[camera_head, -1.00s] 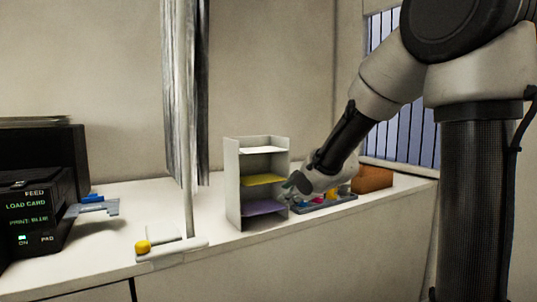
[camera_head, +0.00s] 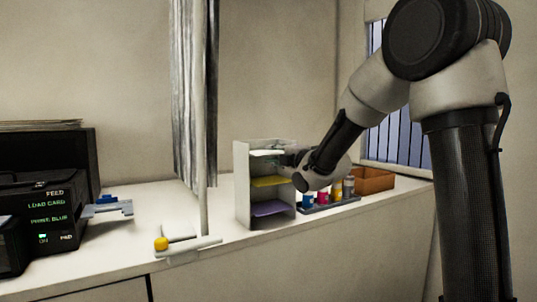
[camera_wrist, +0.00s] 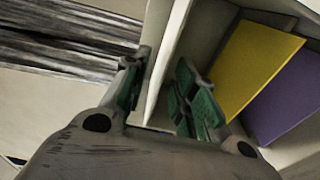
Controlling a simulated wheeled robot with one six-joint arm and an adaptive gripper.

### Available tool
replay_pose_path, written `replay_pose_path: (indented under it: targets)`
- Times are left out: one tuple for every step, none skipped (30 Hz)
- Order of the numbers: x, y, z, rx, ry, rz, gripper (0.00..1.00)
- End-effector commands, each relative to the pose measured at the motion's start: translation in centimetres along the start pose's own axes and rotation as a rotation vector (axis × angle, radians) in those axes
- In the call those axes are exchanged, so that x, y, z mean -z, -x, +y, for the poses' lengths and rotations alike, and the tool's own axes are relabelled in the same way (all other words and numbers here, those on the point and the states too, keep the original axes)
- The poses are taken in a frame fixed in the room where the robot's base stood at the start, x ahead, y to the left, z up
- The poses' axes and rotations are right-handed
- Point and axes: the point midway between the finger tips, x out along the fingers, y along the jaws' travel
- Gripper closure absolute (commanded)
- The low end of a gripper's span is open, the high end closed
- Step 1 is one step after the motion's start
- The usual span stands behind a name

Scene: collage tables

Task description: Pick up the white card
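The white card (camera_head: 264,153) lies in the top slot of a pale shelf rack (camera_head: 243,195). A yellow card (camera_head: 267,181) lies below it and a purple card (camera_head: 268,208) lower still. My gripper (camera_head: 284,160) is at the right front of the top slot. In the wrist view, the green-padded fingers of my gripper (camera_wrist: 163,72) stand apart, with the white card's edge (camera_wrist: 158,85) between them. A gap shows to the right finger. The yellow (camera_wrist: 255,65) and purple (camera_wrist: 290,105) cards show at the right. Contact with the card cannot be told.
Several coloured bottles on a tray (camera_head: 330,207) and an orange-brown box (camera_head: 373,180) stand right of the rack. A grey curtain (camera_head: 196,90) and pole stand left. A black printer (camera_head: 38,220) is at far left. The counter (camera_head: 110,255) is partly clear.

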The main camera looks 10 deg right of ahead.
Motion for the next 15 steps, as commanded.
replay_pose_path:
  targets:
    - [0.1, -0.8, -0.1, 0.0, 0.0, 0.001, 0.72]
    - [0.0, -1.3, -0.1, 0.0, 0.0, 0.001, 0.72]
    - [0.0, -1.7, 0.0, 0.0, 0.0, 0.001, 0.72]
    - [0.0, -2.0, 0.0, 0.0, 0.0, 0.0, 0.72]
    - [0.0, -2.2, 0.0, 0.0, 0.0, 0.0, 0.72]
    - [0.0, -2.4, 0.0, 0.0, 0.0, 0.0, 0.72]
    - [0.0, -2.4, 0.0, 0.0, 0.0, -0.001, 0.72]
    - [0.0, -2.4, 0.0, 0.0, -0.001, -0.001, 0.72]
    - [0.0, -2.4, 0.0, 0.0, -0.001, -0.001, 0.72]
    - [0.0, -2.4, 0.0, 0.0, -0.001, -0.001, 0.72]
    - [0.0, -2.4, 0.0, 0.0, -0.001, -0.001, 0.72]
    - [0.0, -2.4, 0.0, 0.0, -0.001, -0.001, 0.72]
    - [0.0, -2.4, 0.0, 0.0, -0.001, -0.001, 0.76]
    - [0.0, -2.4, 0.0, 0.0, -0.001, -0.001, 0.81]
    - [0.0, -2.4, 0.0, 0.0, -0.001, -0.001, 0.86]
